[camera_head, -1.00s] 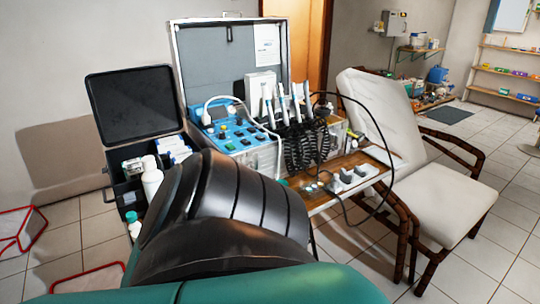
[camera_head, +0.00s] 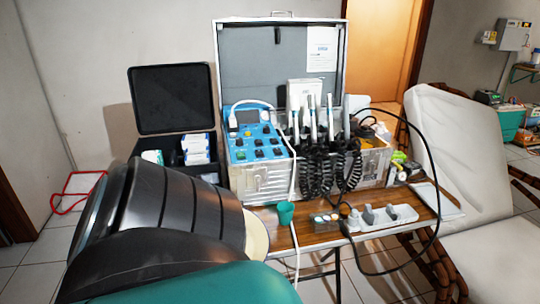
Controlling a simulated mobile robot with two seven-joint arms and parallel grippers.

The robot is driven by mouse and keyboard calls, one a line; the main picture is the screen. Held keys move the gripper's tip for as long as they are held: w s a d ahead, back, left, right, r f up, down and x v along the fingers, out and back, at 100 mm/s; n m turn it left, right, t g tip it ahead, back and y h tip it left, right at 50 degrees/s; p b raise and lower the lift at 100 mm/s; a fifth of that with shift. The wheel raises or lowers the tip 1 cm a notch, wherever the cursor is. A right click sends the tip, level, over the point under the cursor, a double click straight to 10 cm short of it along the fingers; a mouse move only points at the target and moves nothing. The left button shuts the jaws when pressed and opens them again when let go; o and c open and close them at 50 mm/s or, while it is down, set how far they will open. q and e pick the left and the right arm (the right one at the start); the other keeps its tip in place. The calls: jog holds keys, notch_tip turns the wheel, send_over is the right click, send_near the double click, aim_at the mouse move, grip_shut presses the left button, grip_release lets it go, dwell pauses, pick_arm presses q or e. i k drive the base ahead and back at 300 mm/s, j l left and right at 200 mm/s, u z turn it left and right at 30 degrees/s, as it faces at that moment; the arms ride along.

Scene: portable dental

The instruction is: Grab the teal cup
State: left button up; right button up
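The teal cup (camera_head: 285,212) stands on the wooden table (camera_head: 308,238) near its front left part, in front of the metal dental case. It looks small and upright. A white cable runs down beside it. A large black and teal arm part of mine fills the lower left of the view and ends a little left of the cup, hiding the table's left end. Neither gripper shows in this view.
The open dental unit (camera_head: 262,180) with handpieces and coiled black hoses (camera_head: 322,170) stands behind the cup. A power strip (camera_head: 385,216) and a small block (camera_head: 325,219) lie to the right. A black cable loops over the table's front. A white reclining chair (camera_head: 465,150) stands at the right.

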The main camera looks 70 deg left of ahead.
aim_at(285, 218)
jog(key=i+u, duration=0.1)
jog(key=u, duration=0.35)
jog(key=i+u, duration=0.15)
jog(key=u, duration=0.3)
jog(key=i+l+u, duration=0.1)
jog(key=u, duration=0.35)
